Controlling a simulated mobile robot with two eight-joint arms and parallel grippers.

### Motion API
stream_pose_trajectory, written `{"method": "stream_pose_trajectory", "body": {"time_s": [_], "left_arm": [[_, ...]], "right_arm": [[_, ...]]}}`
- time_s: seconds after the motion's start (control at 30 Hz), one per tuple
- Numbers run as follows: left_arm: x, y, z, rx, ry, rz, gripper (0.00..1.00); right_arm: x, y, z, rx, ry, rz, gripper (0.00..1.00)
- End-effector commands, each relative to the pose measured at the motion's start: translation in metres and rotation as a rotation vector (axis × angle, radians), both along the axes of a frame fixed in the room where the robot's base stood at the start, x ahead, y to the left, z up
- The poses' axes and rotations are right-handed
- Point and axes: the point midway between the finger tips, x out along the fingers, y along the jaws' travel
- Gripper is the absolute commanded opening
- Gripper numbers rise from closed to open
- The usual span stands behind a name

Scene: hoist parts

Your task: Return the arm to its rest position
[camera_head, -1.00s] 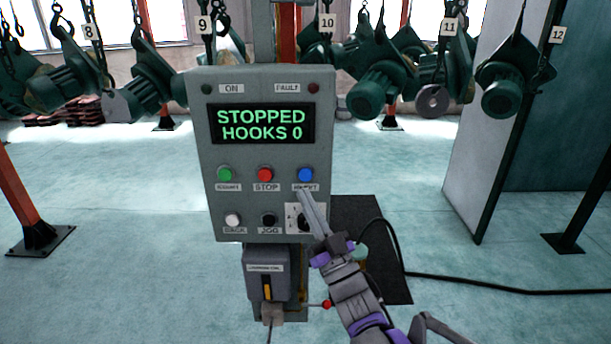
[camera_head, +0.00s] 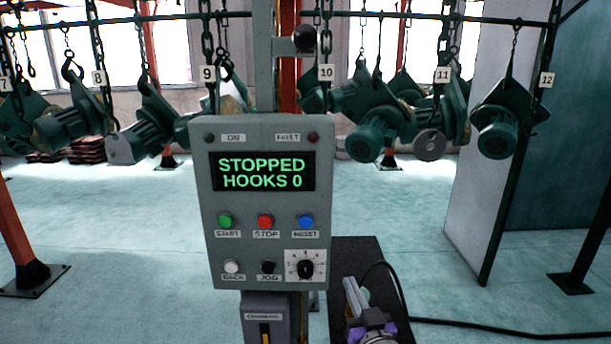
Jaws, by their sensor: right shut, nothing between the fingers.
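My right gripper (camera_head: 356,298) is at the bottom of the view, right of and below the grey control panel (camera_head: 212,262). Its fingers are shut and empty, pointing up, and it looks apart from the panel. The panel's green display (camera_head: 262,172) reads "STOPPED HOOKS 0". Green start (camera_head: 225,221), red stop (camera_head: 265,221) and blue reset (camera_head: 306,221) buttons sit in a row. Below them are a white button (camera_head: 231,267), a black jog button (camera_head: 268,268) and a rotary dial (camera_head: 305,267). My left gripper is out of view.
Green hoists (camera_head: 500,125) hang from numbered chains behind the panel. A dark mat (camera_head: 345,250) and a black cable (camera_head: 470,327) lie on the floor at the right. An orange post (camera_head: 14,215) stands at the far left. Open floor lies left of the panel.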

Motion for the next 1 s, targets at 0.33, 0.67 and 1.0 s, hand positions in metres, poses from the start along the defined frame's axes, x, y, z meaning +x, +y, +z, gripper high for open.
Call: {"method": "stream_pose_trajectory", "body": {"time_s": [0.33, 0.67, 1.0], "left_arm": [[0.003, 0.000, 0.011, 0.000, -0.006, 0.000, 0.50], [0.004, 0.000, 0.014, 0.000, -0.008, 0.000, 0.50], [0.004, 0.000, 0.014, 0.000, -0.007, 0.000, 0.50]], "right_arm": [[-0.165, -0.078, -0.161, -0.127, 0.825, -0.172, 0.00], [-0.258, -0.082, -0.214, -0.151, 1.151, -0.139, 0.00], [-0.259, -0.082, -0.214, -0.152, 1.157, -0.137, 0.00]]}}
